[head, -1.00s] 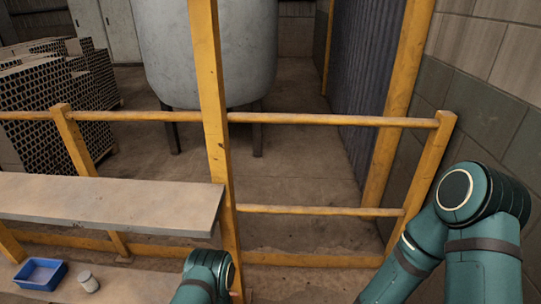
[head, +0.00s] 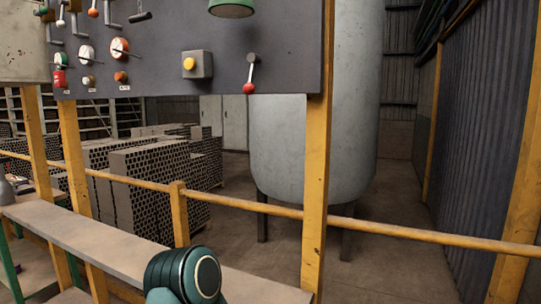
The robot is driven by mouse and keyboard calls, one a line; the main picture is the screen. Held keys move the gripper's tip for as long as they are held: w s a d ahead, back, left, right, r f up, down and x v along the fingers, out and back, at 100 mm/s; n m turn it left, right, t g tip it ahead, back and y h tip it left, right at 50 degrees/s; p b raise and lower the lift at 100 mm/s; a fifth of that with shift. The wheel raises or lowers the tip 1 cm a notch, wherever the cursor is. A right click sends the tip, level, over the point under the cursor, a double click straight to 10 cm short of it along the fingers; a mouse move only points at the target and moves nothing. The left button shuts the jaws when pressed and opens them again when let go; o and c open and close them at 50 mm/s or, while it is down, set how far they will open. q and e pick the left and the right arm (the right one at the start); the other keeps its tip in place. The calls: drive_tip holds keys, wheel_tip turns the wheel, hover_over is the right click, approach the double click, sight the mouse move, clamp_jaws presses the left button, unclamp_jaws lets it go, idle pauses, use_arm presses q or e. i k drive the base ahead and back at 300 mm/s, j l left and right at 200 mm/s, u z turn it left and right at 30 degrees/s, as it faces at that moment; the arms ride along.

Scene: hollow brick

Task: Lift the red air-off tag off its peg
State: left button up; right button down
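Neither of my grippers can be made out. Only a teal joint of one of my arms shows at the bottom, well below and to the right of the red piece.
The panel carries gauges, a yellow button box (head: 197,64) and a red-knobbed lever (head: 250,75). A shelf (head: 130,250) runs below, with a yellow rail (head: 400,232) behind. Yellow posts (head: 316,180) hold the panel. A tank (head: 310,140) and stacked hollow bricks (head: 150,180) stand beyond.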

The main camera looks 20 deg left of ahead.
sight(59, 77)
drive_tip(key=u, duration=2)
drive_tip(key=z, duration=0.35)
drive_tip(key=i+j+z, duration=0.1)
drive_tip(key=z, duration=0.25)
drive_tip(key=j+z, duration=0.35)
drive_tip(key=i+j+z, duration=0.1)
drive_tip(key=z, duration=0.25)
drive_tip(key=j+z, duration=0.4)
drive_tip(key=j, duration=1.2)
drive_tip(key=k+j+z, duration=0.1)
drive_tip(key=j, duration=0.4)
